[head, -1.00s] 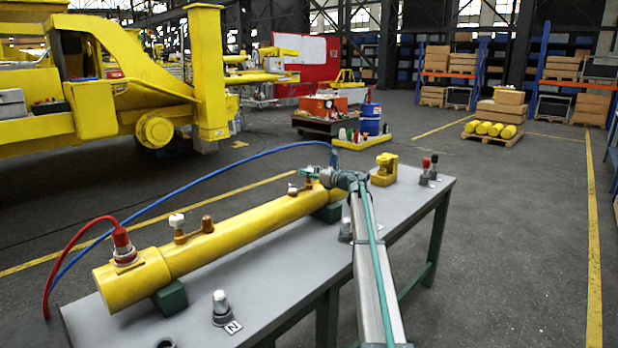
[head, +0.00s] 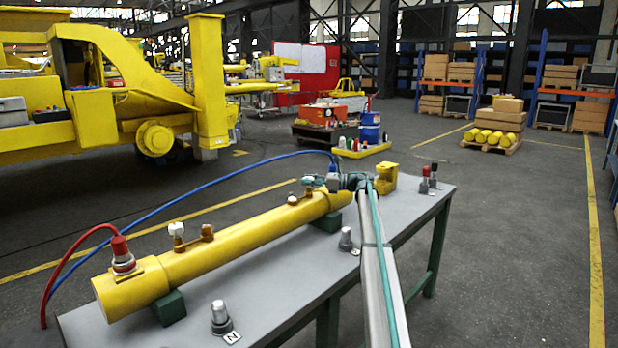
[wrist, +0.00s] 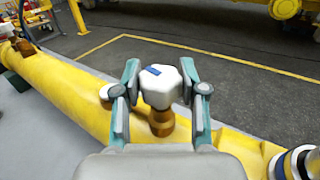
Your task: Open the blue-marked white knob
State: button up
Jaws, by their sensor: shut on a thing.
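The blue-marked white knob (wrist: 160,86) is in the middle of the wrist view, on a brass stem (wrist: 162,121) on the yellow cylinder (wrist: 70,95). Its blue mark shows on top, slightly tilted. My gripper (wrist: 161,98) has a teal finger on each side of the knob and is shut on it. In the head view my gripper (head: 318,182) is at the far end of the yellow cylinder (head: 235,238); the knob there is hidden or too small to make out.
Another white knob (head: 176,229) stands near the cylinder's near end, beside a red-capped hose fitting (head: 122,254). A blue hose (head: 200,185) arches behind the cylinder. A yellow block (head: 384,180) stands close to my wrist.

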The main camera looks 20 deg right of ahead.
jog(key=shift+w+r+n+g+y+p, duration=0.25)
jog(key=shift+r+n+g+p, duration=0.2)
jog(key=shift+p, duration=3.05)
jog(key=shift+s+f+g+p, duration=0.15)
jog(key=shift+f+g+p, duration=0.2)
jog(key=shift+p, duration=0.95)
jog(key=o, duration=1.2)
jog(key=shift+f, duration=0.1)
jog(key=shift+c, duration=0.2)
jog(key=b, duration=0.3)
jog(key=shift+f, duration=0.35)
jog(key=b, duration=0.2)
jog(key=shift+t+b, duration=0.3)
jog(key=shift+t, duration=0.1)
jog(key=m+b, duration=0.1)
jog(key=b, duration=0.4)
jog(key=shift+t+b, duration=0.35)
jog(key=shift+t, duration=0.05)
jog(key=shift+s+t+h+b, duration=0.1)
jog(key=shift+t+h+b, duration=0.2)
jog(key=shift+h+b, duration=0.25)
